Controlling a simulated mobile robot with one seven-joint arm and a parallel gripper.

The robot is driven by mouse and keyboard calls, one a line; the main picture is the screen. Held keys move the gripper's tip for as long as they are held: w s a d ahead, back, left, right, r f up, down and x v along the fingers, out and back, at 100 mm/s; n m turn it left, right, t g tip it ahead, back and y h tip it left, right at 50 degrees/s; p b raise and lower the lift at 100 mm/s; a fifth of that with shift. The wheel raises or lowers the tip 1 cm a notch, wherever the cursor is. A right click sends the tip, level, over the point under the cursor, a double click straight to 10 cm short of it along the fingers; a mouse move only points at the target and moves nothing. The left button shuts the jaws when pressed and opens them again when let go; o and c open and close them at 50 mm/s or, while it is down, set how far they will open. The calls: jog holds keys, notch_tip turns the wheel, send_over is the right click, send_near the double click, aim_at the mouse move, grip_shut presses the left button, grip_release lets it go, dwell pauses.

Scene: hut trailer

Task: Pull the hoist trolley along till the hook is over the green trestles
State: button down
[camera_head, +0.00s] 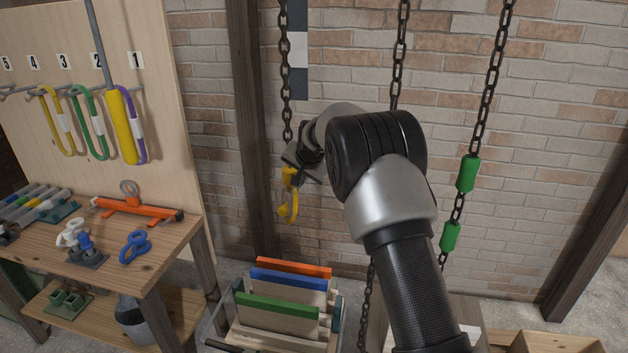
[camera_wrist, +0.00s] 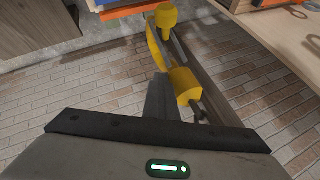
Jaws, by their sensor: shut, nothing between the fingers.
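The yellow hook (camera_head: 291,208) hangs on a dark chain (camera_head: 286,100) left of centre in the head view. In the wrist view the yellow hook block (camera_wrist: 183,84) is close, just right of my fingers. My gripper (camera_head: 296,160) is beside the hook's upper part; in the wrist view its dark fingers (camera_wrist: 161,88) are together and hold nothing. I cannot tell whether they touch the hook. The trolley is out of view.
More chains hang to the right, one with green grips (camera_head: 468,173). A wooden bench (camera_head: 165,250) with tools and a pegboard (camera_head: 110,100) with numbered coloured slings stand at left. A wooden post (camera_head: 252,130) and brick wall (camera_head: 545,110) are behind. A wooden box (camera_head: 550,341) sits low right.

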aim_at(286, 180)
jog(key=a, duration=0.2)
jog(key=w+a, duration=0.1)
jog(key=shift+w+a+p, duration=0.1)
jog(key=shift+a+p, duration=0.25)
jog(key=shift+a, duration=0.25)
jog(key=shift+a, duration=0.1)
